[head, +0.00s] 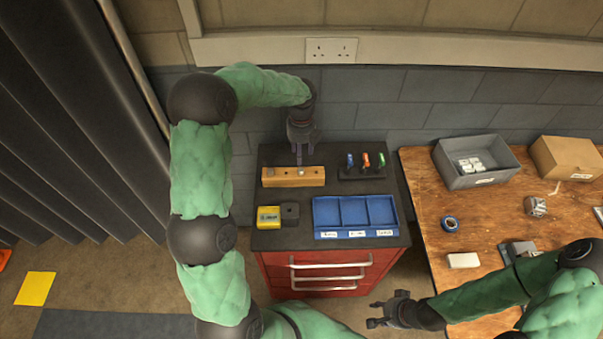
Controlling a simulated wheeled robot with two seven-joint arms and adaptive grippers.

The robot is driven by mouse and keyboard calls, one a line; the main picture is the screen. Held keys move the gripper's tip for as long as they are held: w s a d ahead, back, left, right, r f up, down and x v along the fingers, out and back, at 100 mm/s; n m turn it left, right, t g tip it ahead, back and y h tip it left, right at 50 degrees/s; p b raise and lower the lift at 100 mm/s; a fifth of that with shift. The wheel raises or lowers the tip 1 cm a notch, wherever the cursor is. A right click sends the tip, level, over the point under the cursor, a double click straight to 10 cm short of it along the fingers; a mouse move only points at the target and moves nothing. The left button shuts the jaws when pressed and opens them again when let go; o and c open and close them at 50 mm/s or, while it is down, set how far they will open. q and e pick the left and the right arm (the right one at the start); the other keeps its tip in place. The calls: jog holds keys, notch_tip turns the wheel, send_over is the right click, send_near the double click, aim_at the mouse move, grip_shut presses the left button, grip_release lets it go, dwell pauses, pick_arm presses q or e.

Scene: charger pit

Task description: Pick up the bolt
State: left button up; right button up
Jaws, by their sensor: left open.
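A wooden block (285,182) lies on the dark top of the red tool cabinet. Small metallic pieces sit in or on it, one near its left end and one (302,172) near its middle; the latter may be the bolt, but it is too small to be sure. My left gripper (304,158) is open and points down just behind and above the block's middle. I cannot tell whether its fingers are around the small piece. My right gripper (372,314) is in front of the cabinet, away from the block, fingers apart and empty.
A blue three-compartment tray (355,226), a yellow box (268,217) and a rack of coloured-handled tools (363,173) share the cabinet top.

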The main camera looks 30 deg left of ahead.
aim_at(301, 170)
pick_arm(q)
notch_tip(301, 170, down, 3)
jog(key=f, duration=0.1)
jog(key=f+b, duration=0.2)
jog(key=f, duration=0.1)
jog(key=shift+s+d, duration=0.1)
jog(key=shift+s, duration=0.25)
jog(key=shift+f, duration=0.5)
jog(key=shift+r, duration=0.1)
grip_shut()
